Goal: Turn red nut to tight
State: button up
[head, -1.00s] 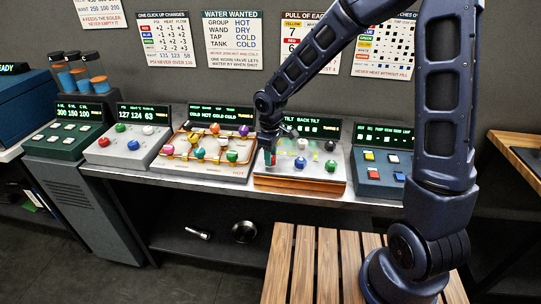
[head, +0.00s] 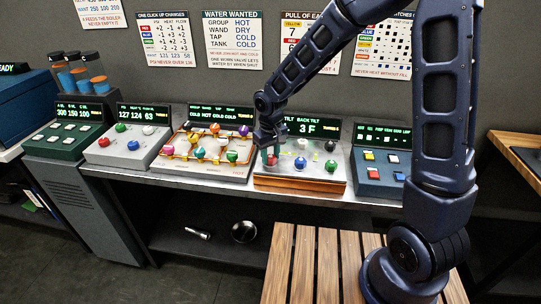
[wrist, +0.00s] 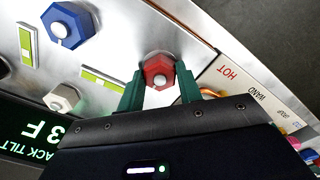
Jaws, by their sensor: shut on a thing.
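The red nut (wrist: 158,73), a hexagon with a pale centre stud, sits on the light metal tilt panel (wrist: 115,60) in the wrist view. My gripper (wrist: 159,85) has one green finger on each side of it and is shut on it. In the head view my gripper (head: 270,152) is low over the left end of the same panel and mostly hides the nut. The panel's display (head: 308,128) reads 3 F under a tilt heading. A small green-and-white gauge strip (wrist: 102,80) lies beside the red nut.
On the same panel are a blue nut (wrist: 64,25) and a white nut (wrist: 62,98), with a black knob (head: 331,146) behind. The valve panel (head: 205,158) with several coloured knobs stands close on the left. A button box (head: 379,170) stands on the right.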

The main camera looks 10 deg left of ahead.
aim_at(271, 157)
dwell(0.3)
jog(key=o, duration=1)
notch_tip(271, 157, up, 11)
jog(key=shift+f, duration=0.1)
jog(key=w+d+r+m+t, duration=0.15)
jog(key=d+r, duration=0.35)
jog(key=d, duration=0.6)
jog(key=d+r+m+t, duration=0.1)
jog(key=d+r+m, duration=0.25)
jog(key=d, duration=0.75)
jog(key=s+d+r+m+t, duration=0.1)
jog(key=s+d+m, duration=0.1)
jog(key=s+d, duration=0.3)
jog(key=s+d+r+m+t, duration=0.1)
jog(key=s+d, duration=0.4)
jog(key=d, duration=0.8)
jog(key=shift+s+r+m, duration=0.15)
jog(key=shift+r+m, duration=0.25)
jog(key=shift+r, duration=0.25)
